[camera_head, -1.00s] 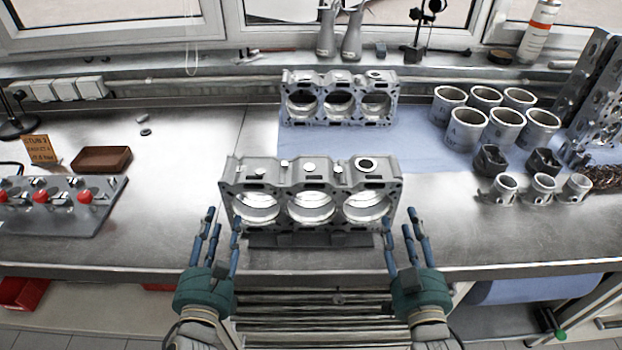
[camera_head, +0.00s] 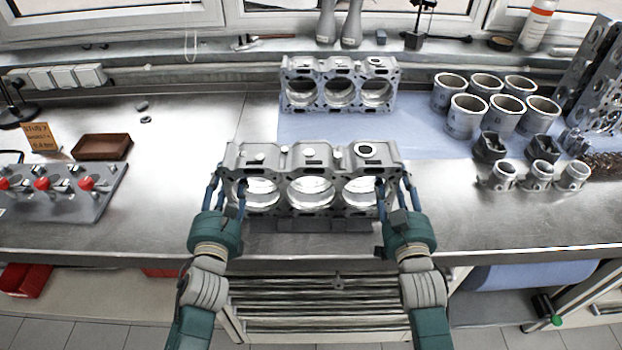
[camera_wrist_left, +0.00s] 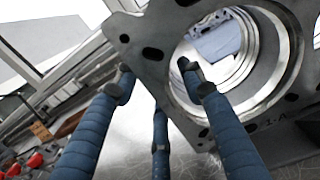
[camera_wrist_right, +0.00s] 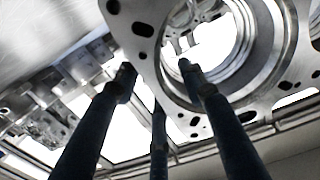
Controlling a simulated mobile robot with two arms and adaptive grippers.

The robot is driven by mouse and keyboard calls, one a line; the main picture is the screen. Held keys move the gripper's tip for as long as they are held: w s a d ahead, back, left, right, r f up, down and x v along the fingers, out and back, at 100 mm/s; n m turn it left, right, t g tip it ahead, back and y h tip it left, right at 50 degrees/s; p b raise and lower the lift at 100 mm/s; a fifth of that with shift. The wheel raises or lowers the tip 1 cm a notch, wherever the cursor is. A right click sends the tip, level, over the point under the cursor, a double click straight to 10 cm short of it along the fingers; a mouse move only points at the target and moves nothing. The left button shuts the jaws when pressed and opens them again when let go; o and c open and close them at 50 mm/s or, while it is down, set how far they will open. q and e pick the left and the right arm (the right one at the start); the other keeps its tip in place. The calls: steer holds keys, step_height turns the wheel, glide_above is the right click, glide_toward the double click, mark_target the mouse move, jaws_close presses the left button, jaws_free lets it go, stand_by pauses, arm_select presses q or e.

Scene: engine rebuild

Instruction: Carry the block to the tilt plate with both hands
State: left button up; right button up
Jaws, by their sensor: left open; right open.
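A grey metal engine block (camera_head: 312,158) with three large bores stands near the front of the bench, bores facing me. A dark flat support (camera_head: 310,225) shows under it; I cannot tell whether this is the tilt plate. My left gripper (camera_head: 227,188) is open at the block's left end, one finger in front of the left bore and others outside the end. My right gripper (camera_head: 395,188) is open at the right end in the same way. Both wrist views show the block's face (camera_wrist_left: 150,75) (camera_wrist_right: 128,20) between spread fingers. Contact cannot be told.
A second, similar block (camera_head: 338,67) stands behind on a blue mat (camera_head: 420,122). Several cylinder sleeves (camera_head: 467,118) and small pistons (camera_head: 541,175) stand at right. A grey plate with red knobs (camera_head: 85,215) and a brown tray (camera_head: 102,147) lie at left. Bare bench lies on both sides.

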arm_select(q)
steer(key=shift+w, duration=0.75)
arm_select(e)
steer(key=shift+w, duration=0.75)
arm_select(q)
steer(key=shift+c, duration=0.2)
arm_select(e)
steer(key=shift+c, duration=0.2)
arm_select(q)
jaws_close()
arm_select(e)
jaws_close()
arm_select(q)
steer(key=shift+r, duration=0.25)
arm_select(e)
steer(key=shift+r, duration=0.3)
